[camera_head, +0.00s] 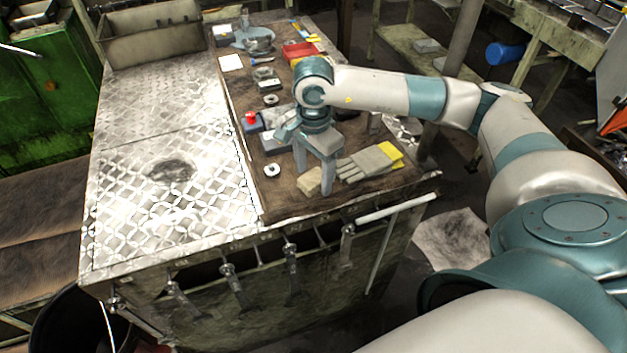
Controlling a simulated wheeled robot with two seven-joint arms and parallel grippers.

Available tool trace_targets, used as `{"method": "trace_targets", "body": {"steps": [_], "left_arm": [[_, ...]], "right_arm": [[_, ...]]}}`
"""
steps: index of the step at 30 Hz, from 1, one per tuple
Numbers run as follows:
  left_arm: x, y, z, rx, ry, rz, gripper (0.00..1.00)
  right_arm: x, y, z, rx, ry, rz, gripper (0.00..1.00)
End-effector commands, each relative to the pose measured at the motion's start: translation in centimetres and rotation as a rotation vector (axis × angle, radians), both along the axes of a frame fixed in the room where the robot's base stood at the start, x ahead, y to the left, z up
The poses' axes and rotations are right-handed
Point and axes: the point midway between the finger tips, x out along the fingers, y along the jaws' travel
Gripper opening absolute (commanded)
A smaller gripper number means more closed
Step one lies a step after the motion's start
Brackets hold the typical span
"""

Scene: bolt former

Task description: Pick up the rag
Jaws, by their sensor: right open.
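A small beige piece that looks like the rag (308,182) lies on the brown worktop near its front edge. It is partly hidden by my right gripper. My right gripper (314,181) points down over it, with its two fingers apart, one on the far left side and one at the near right side of the beige piece. Whether the fingers touch it or the worktop cannot be told. My left gripper is not in view.
A pair of grey gloves with a yellow cuff (369,162) lies just right of the right gripper. A red-buttoned box (252,121), a white roll (272,170) and several tools lie on the worktop. The patterned metal plate (170,215) at left is clear.

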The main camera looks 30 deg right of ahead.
Motion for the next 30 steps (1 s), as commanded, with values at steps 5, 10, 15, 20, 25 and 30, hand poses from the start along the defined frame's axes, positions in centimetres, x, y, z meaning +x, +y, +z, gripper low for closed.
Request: {"method": "trace_targets", "body": {"steps": [5,10,15,20,25,30], "left_arm": [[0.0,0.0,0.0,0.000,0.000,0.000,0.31],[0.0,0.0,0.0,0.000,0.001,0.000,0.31],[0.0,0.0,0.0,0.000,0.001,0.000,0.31],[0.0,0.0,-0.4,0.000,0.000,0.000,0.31],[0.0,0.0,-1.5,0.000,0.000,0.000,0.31],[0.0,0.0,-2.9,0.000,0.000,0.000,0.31]], "right_arm": [[0.0,0.0,0.0,0.000,0.000,0.000,0.30],[0.0,0.0,0.0,0.000,0.000,0.000,0.17],[0.0,0.0,0.0,0.000,0.000,0.000,0.17],[0.1,0.0,0.5,0.000,-0.001,-0.001,0.17],[0.1,0.0,1.9,0.000,-0.004,0.001,0.17],[-0.5,-0.6,4.2,-0.002,-0.004,-0.002,0.17]]}}
